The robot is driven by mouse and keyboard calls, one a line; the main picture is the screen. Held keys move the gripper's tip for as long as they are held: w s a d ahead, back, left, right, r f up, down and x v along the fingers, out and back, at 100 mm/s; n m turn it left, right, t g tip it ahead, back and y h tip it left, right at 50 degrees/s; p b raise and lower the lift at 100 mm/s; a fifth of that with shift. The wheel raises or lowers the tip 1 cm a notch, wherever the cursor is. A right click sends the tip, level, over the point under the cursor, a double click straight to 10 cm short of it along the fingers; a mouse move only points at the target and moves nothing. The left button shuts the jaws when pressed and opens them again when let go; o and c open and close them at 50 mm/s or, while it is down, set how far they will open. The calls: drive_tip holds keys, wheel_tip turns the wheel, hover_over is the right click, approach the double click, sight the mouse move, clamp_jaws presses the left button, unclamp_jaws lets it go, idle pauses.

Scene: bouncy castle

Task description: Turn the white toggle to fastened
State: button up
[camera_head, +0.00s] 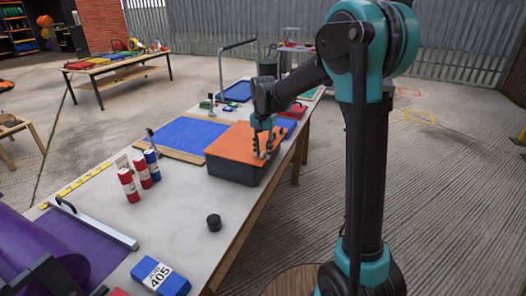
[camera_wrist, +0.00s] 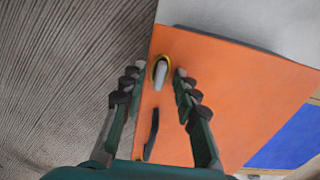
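The white toggle (camera_wrist: 160,75) stands in a brass-coloured ring on an orange panel (camera_wrist: 225,85) in the wrist view. My gripper (camera_wrist: 156,74) is open, with one finger on each side of the toggle and a visible gap on both sides. A dark strap or flap (camera_wrist: 152,134) lies on the panel, nearer my palm than the toggle. In the head view the orange panel (camera_head: 232,142) covers a dark box (camera_head: 232,171) on the long table, and my gripper (camera_head: 266,153) points down over its right part. The toggle is hidden there.
A blue mat (camera_head: 188,133) on a board lies behind the box. Red and blue cylinders (camera_head: 140,172), a black round piece (camera_head: 214,222) and a blue packet labelled 405 (camera_head: 160,276) stand or lie on the grey table (camera_head: 185,215). The table's right edge runs close beside the box.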

clamp_jaws()
drive_tip(key=shift+n, duration=0.3)
drive_tip(key=n, duration=0.3)
drive_tip(key=shift+n, duration=0.3)
drive_tip(key=n, duration=0.4)
drive_tip(key=shift+n, duration=0.3)
drive_tip(key=n, duration=0.9)
idle(0.5)
